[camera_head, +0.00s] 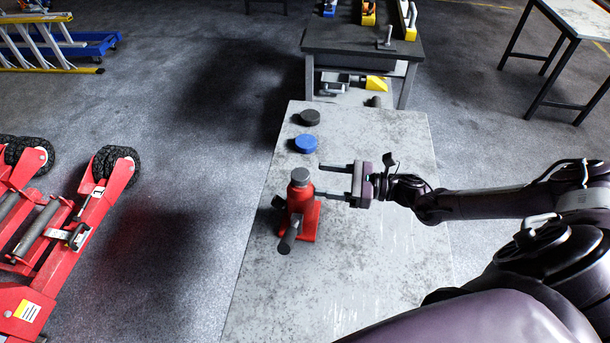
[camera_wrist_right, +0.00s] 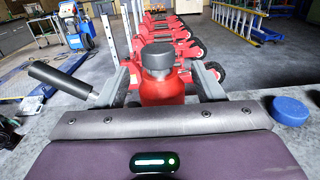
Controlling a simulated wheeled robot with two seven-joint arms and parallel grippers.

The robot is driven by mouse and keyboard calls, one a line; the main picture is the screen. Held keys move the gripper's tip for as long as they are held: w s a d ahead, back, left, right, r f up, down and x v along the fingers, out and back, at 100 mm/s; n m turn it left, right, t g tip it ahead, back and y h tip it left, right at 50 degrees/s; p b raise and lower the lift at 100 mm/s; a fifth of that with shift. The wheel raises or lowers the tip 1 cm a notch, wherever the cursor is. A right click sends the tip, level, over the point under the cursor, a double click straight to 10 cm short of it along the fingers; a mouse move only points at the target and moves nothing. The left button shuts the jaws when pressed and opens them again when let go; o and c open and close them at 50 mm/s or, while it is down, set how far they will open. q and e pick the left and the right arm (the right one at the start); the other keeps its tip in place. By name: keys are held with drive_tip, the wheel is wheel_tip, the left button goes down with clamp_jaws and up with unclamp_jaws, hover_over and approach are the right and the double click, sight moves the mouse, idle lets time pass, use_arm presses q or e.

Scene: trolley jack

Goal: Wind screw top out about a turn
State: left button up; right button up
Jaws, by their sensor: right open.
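A red bottle jack (camera_head: 301,213) stands upright on the grey table, with a dark grey round screw top (camera_head: 300,176). A dark handle socket sticks out at its front. My right gripper (camera_head: 328,181) is open, level with the jack's upper part, its two fingers pointing left toward it. In the right wrist view the screw top (camera_wrist_right: 158,58) and the red jack body (camera_wrist_right: 161,88) appear between the open fingers (camera_wrist_right: 160,82). I cannot tell whether a finger touches the jack. My left gripper is not in view.
A blue disc (camera_head: 305,143) and a black disc (camera_head: 310,117) lie on the table (camera_head: 375,265) behind the jack. A dark bench (camera_head: 350,40) with tools stands beyond. Red trolley jacks (camera_head: 80,215) stand on the floor at left. The table's front is clear.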

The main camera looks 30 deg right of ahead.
sight(300, 174)
drive_tip(key=x, duration=0.2)
drive_tip(key=p+x, duration=0.1)
drive_tip(key=x, duration=0.1)
drive_tip(key=p+x, duration=0.1)
drive_tip(key=x, duration=0.1)
drive_tip(key=shift+s+a+r, duration=0.1)
drive_tip(key=shift+s+r, duration=0.05)
drive_tip(key=shift+r, duration=0.15)
drive_tip(key=shift+w+a+f, duration=0.2)
drive_tip(key=shift+w+a, duration=0.05)
drive_tip(key=shift+w, duration=0.1)
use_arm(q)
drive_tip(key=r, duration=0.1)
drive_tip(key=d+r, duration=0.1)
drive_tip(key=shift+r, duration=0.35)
use_arm(e)
drive_tip(key=shift+c, duration=1.2)
drive_tip(key=c, duration=0.7)
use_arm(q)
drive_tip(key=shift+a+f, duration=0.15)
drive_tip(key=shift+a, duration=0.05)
use_arm(e)
drive_tip(key=shift+c, duration=0.2)
